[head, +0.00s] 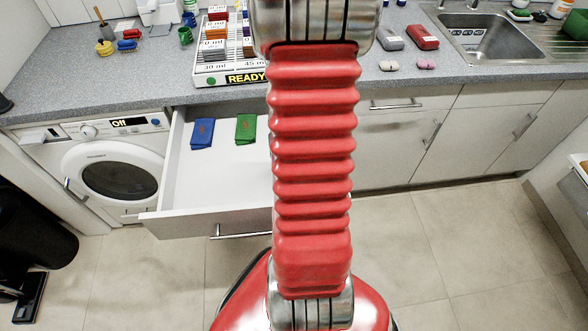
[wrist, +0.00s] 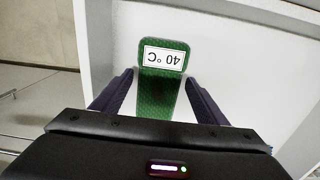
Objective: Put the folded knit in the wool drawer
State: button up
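A white drawer (head: 182,190) stands open beside the washing machine. A blue folded cloth (head: 202,133) and a green folded cloth (head: 245,128) lie inside it. In the wrist view a green knit (wrist: 160,95) with a white "40 °C" tag, upside down, lies between the two dark fingers of my gripper (wrist: 160,78). The fingers stand apart, with gaps at both sides of the knit. The white drawer surface shows behind it. I cannot tell whether this is the same green cloth as in the head view. My arm hides the gripper and the drawer's right part there.
A washing machine (head: 105,165) stands left of the drawer. A sink (head: 485,38) is at the right. The floor before the cabinets is clear; a black bin (head: 35,235) stands at far left.

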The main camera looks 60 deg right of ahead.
jog(key=shift+o, duration=0.7)
jog(key=shift+r, duration=0.1)
notch_tip(320, 180, up, 12)
dwell(0.3)
jog(key=shift+w+r, duration=0.1)
dwell(0.6)
jog(key=w+a+r+n+t+h, duration=0.1)
jog(key=w+a+r+n, duration=0.15)
jog(key=a+r, duration=0.35)
jog(key=w+a+r+n+t, duration=0.1)
jog(key=w+a+r+n, duration=0.2)
jog(key=a, duration=0.6)
jog(key=a+r+n+t, duration=0.1)
jog(key=a+r+n, duration=0.1)
jog(key=a, duration=0.5)
jog(key=s+a+r+n+t+y, duration=0.1)
jog(key=a+r, duration=0.3)
jog(key=a, duration=0.4)
jog(key=shift+r+n+t, duration=0.35)
jog(key=shift+n+t, duration=0.3)
jog(key=shift+t, duration=0.15)
